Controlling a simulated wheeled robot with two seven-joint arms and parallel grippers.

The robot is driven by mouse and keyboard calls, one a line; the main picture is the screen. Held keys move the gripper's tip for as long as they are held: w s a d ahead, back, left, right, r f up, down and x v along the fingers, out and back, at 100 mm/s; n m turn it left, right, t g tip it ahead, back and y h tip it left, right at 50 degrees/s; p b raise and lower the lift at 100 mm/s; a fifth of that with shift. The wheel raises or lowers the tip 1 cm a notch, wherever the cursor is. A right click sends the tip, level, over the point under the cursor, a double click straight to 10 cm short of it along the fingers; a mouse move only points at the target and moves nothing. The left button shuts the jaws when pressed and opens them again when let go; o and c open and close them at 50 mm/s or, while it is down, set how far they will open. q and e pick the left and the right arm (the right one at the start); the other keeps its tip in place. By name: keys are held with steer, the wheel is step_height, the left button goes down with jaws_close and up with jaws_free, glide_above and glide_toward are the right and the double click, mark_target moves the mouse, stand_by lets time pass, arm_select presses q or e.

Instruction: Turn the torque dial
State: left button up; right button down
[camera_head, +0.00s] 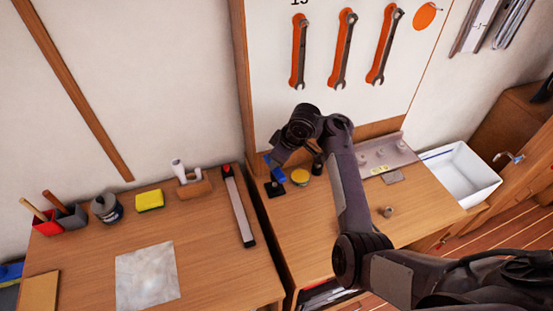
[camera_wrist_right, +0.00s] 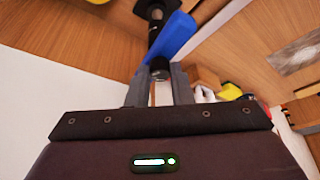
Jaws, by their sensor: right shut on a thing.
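My right arm reaches over the right-hand bench, and its gripper (camera_wrist_right: 159,75) is shut on a small black cylindrical end, which looks like the torque dial (camera_wrist_right: 158,65). A blue body (camera_wrist_right: 173,36) sits just beyond the dial, with a black part (camera_wrist_right: 155,12) further off. In the head view the blue body (camera_head: 278,174) shows near a black base (camera_head: 274,189), below my dark wrist. The dial itself is hidden or too small to tell there. My left gripper is not in view.
A round yellow-lidded tin (camera_head: 300,177) stands close to the right of the blue body. A grey tray (camera_head: 388,156) and a white basin (camera_head: 460,172) lie further right. Wrenches (camera_head: 342,50) hang on the board behind. A small grey cup (camera_head: 387,212) stands near the front.

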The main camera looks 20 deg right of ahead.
steer(key=shift+n, duration=0.6)
stand_by(0.7)
steer(key=c, duration=1.3)
jaws_free()
steer(key=shift+d, duration=0.1)
steer(key=shift+w, duration=0.1)
